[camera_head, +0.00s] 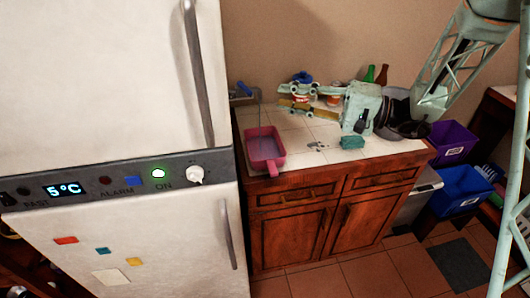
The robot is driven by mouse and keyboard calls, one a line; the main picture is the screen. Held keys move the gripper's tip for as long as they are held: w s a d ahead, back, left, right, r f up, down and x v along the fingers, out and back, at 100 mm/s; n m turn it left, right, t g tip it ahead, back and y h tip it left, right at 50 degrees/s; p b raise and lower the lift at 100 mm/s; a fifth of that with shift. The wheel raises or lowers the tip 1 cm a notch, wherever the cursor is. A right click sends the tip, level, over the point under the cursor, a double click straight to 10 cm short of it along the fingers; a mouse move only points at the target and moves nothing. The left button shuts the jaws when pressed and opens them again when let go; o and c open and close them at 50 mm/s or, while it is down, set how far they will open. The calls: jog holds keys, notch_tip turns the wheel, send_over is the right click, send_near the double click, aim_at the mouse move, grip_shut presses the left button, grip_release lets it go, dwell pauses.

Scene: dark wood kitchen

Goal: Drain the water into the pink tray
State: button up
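The pink tray (277,163) sits on the white tiled counter at its left end, beside the fridge. Its inside looks dark pink, and I cannot tell whether it holds liquid. A teal sponge-like block (352,142) lies near the counter's front edge, right of the tray. My mint-green arm comes in from the upper right.
The fridge (110,80) borders the left. Purple (449,141) and blue (463,187) bins stand right of the cabinet.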

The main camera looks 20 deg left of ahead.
jog(key=shift+r, duration=0.1)
grip_shut()
jog(key=w+a+r+m+g+h+p, duration=0.2)
jog(key=w+r+m+g+h+p, duration=0.3)
jog(key=p, duration=1.4)
jog(key=shift+w+a+r+m+h, duration=0.2)
jog(key=shift+w+r+m+h, duration=2.1)
jog(key=shift+h, duration=1.4)
jog(key=shift+w+f+n, duration=0.3)
jog(key=shift+w+f, duration=0.05)
jog(key=shift+f, duration=0.1)
